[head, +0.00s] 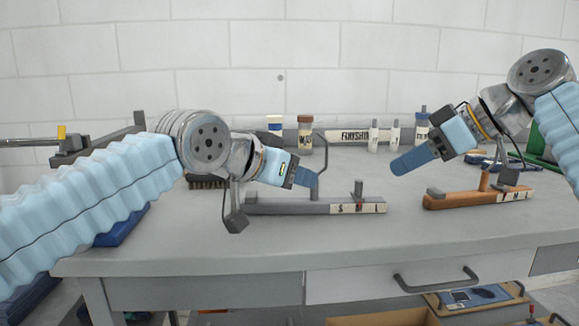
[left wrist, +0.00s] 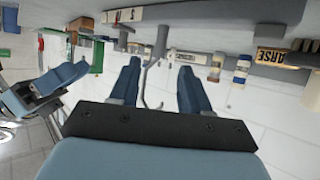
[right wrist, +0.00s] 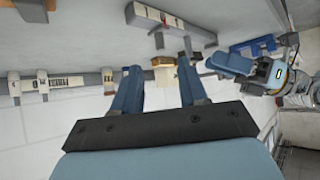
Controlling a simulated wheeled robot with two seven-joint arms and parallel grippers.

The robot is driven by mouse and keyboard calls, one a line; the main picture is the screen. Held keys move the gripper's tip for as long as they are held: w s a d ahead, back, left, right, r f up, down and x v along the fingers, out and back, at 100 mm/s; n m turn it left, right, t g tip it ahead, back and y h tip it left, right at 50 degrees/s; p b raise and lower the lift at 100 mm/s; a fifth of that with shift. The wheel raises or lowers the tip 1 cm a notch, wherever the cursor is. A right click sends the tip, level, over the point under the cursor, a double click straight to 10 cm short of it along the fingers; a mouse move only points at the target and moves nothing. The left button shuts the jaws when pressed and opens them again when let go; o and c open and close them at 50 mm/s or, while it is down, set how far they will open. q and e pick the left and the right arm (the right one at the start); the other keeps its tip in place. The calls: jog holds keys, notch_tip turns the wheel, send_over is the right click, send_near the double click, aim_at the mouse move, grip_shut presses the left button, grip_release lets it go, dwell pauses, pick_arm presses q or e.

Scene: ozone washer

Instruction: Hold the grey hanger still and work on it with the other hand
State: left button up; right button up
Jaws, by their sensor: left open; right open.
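The grey hanger (head: 285,207), a long grey bar with a small post and a letter label at its right end, lies on the bench. A thin bent grey rod (head: 322,150) rises near its middle. My left gripper (head: 312,178) is open just above the bar, beside the rod. In the left wrist view the rod (left wrist: 147,82) shows between the two open fingers (left wrist: 155,72); contact cannot be told. My right gripper (head: 396,164) is open and empty, in the air right of the grey hanger. The grey bar (right wrist: 185,27) also shows in the right wrist view.
An orange hanger (head: 450,201) lies on the bench to the right. Jars (head: 305,138) and a labelled rack (head: 350,136) stand behind. A brush (head: 205,183) lies left of the grey hanger. The bench front (head: 270,260) is clear.

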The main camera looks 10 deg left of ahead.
pick_arm(q)
jog(key=x, duration=0.7)
jog(key=shift+w+d, duration=0.1)
